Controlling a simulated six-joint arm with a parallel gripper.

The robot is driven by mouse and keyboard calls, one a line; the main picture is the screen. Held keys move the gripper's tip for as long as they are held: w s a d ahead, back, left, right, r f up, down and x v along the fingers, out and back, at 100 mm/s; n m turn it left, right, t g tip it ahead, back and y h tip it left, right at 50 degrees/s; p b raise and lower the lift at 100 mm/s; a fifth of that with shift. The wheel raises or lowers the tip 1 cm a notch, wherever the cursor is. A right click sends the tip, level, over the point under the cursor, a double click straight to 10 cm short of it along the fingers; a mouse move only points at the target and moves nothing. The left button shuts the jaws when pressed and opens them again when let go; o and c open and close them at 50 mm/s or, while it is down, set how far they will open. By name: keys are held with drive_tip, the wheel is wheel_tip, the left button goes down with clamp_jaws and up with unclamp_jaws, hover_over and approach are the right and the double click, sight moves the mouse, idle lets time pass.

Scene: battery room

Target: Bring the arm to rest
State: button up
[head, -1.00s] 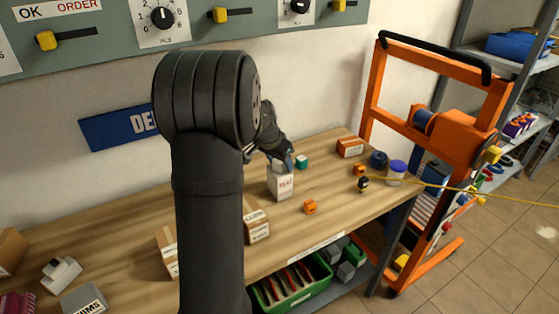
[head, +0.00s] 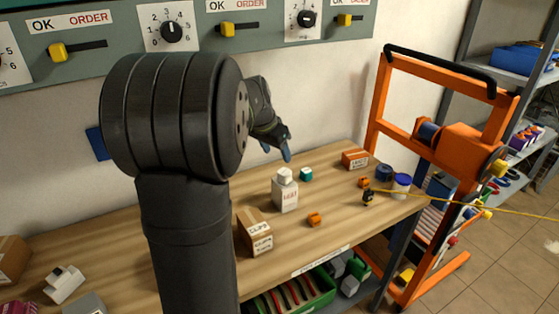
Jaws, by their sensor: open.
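My gripper (head: 276,150) is in the head view, right of my large dark arm link. It is above the back of the wooden workbench (head: 330,228), in front of the white wall. Its blue-tipped fingers point down and it holds nothing that I can see. A white box with red lettering (head: 286,196) stands on the bench below it, with a small white piece (head: 285,174) on its top. The gripper is apart from both. My arm hides part of the bench and wall.
A brown carton (head: 256,236), an orange block (head: 314,219), a teal piece (head: 306,174) and an orange box (head: 355,159) stand on the bench. An orange lifting frame (head: 377,110) stands at the right, with a yellow line (head: 470,193) running across it. Control panels (head: 85,62) hang above.

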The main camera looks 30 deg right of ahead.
sight(284, 172)
drive_tip(key=shift+s+a+r, duration=0.1)
drive_tip(key=shift+a+r, duration=0.05)
drive_tip(key=shift+r, duration=0.3)
drive_tip(key=x, duration=1.2)
drive_tip(key=shift+f, duration=0.35)
wheel_tip(284, 172, up, 3)
drive_tip(key=shift+f, duration=0.1)
drive_tip(key=shift+r, duration=0.6)
drive_tip(key=shift+f, duration=0.1)
